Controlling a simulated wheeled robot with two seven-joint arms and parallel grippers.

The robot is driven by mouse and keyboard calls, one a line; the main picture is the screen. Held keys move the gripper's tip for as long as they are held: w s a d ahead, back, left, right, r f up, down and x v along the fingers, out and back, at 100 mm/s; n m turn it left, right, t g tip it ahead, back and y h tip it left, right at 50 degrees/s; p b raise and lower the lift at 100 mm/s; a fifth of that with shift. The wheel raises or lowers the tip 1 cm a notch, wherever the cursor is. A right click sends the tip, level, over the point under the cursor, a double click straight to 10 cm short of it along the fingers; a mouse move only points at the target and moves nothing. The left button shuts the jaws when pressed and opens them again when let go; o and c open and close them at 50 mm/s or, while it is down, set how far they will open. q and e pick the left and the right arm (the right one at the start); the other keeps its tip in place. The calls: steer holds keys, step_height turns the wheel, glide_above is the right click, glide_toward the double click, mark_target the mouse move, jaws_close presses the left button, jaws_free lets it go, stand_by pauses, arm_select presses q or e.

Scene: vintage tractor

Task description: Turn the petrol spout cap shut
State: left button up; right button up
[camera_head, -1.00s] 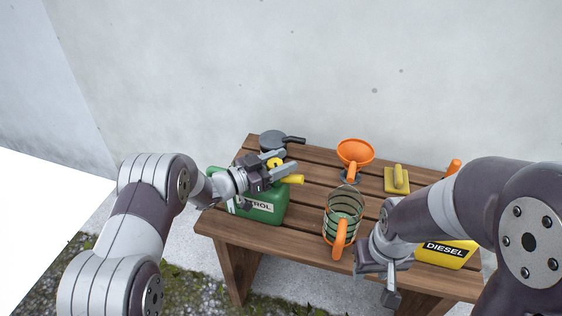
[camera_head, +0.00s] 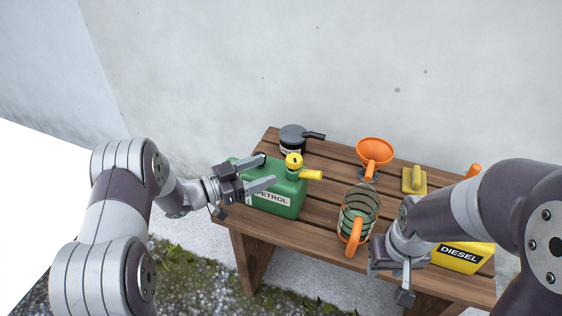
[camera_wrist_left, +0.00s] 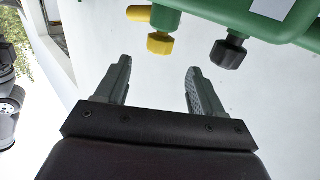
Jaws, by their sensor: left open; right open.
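The green petrol can (camera_head: 284,200) stands at the left of the wooden bench, with a white PETROL label facing front. Its yellow spout cap (camera_head: 294,159) sits on top, beside a yellow spout tube (camera_head: 311,175). In the left wrist view the yellow cap (camera_wrist_left: 160,43) and a black cap (camera_wrist_left: 228,52) show beyond my fingers. My left gripper (camera_head: 262,174) is open and empty, apart from the yellow cap and to its left. It also shows open in the left wrist view (camera_wrist_left: 158,80). My right gripper (camera_head: 388,277) hangs near the bench's front edge, holding nothing visible.
A dark grey pot (camera_head: 293,137) stands behind the can. An orange funnel (camera_head: 374,153), a yellow float-like tool (camera_head: 414,181), a jug with an orange handle (camera_head: 359,212) and a yellow DIESEL can (camera_head: 462,257) are on the bench (camera_head: 328,157). A wall rises behind.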

mark_target(298, 155)
arm_select(q)
steer(key=shift+s+a, duration=0.3)
steer(key=shift+a, duration=0.15)
steer(key=s+d+n+t+y+p, duration=0.3)
steer(key=s+d+n+p, duration=0.3)
steer(key=d+p, duration=0.65)
steer(key=w+a+n+t+y, duration=0.1)
steer(key=w+a+t+y, duration=0.1)
steer(key=a+t+y, duration=0.45)
steer(key=w+d, duration=0.1)
steer(key=w, duration=0.2)
steer(key=w+d+g+h, duration=0.1)
steer(key=w, duration=0.3)
steer(key=w+d+g, duration=0.1)
steer(key=w+d, duration=0.1)
steer(key=w, duration=0.2)
steer(key=shift+w+d, duration=0.1)
